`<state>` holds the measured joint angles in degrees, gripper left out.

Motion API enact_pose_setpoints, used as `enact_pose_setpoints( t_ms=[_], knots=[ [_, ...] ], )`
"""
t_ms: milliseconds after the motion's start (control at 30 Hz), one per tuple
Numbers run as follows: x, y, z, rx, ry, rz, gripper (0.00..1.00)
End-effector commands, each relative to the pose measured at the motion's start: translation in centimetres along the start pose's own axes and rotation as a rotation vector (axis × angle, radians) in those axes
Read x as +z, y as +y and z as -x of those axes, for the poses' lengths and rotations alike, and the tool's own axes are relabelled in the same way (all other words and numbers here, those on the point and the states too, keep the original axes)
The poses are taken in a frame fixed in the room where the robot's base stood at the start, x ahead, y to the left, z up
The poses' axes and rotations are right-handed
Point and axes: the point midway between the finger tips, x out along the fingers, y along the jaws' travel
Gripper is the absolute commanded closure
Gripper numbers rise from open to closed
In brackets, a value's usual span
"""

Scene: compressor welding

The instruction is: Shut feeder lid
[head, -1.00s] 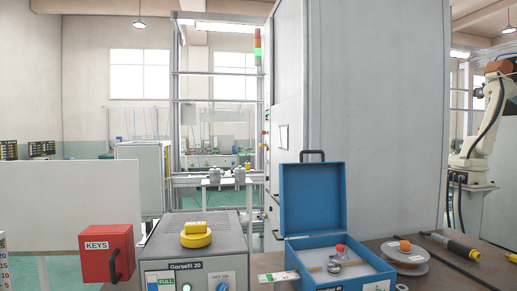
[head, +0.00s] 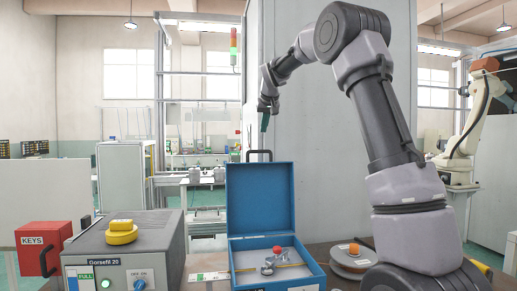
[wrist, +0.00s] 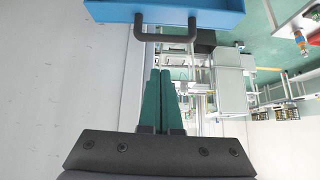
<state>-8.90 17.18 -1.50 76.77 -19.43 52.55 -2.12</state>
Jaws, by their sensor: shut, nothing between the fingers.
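The blue feeder box (head: 275,272) stands on the table with its lid (head: 260,198) raised upright. The lid has a dark handle (head: 259,152) on its upper edge. Inside the box are metal parts and a small red-topped item (head: 277,250). My gripper (head: 265,122) is above the raised lid, a little right of the handle in the head view, with its fingers pointing down. In the wrist view the green fingers (wrist: 166,75) are together and empty. The lid's blue edge (wrist: 195,10) and its handle (wrist: 165,38) show just beyond the fingertips, apart from them.
A spool (head: 352,256) with an orange top sits right of the box. A tall grey cabinet (head: 320,130) stands behind.

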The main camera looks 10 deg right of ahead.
Motion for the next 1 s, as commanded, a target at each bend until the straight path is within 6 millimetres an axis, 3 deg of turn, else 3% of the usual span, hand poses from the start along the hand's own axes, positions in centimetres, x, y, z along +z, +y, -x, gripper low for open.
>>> enact_pose_setpoints(
  t_ms=[33,200,367,800,1000],
  knots=[
    [-0.7,-0.4,-1.2,0.005,0.004,0.012,1.00],
    [-1.9,-0.9,-3.2,0.012,0.013,0.032,1.00],
    [-1.9,-0.9,-4.9,0.013,0.013,0.033,1.00],
    [-2.0,-0.8,-13.2,0.013,0.012,0.032,1.00],
    [-0.3,-0.8,-11.5,0.012,0.015,0.032,1.00]
  ],
)
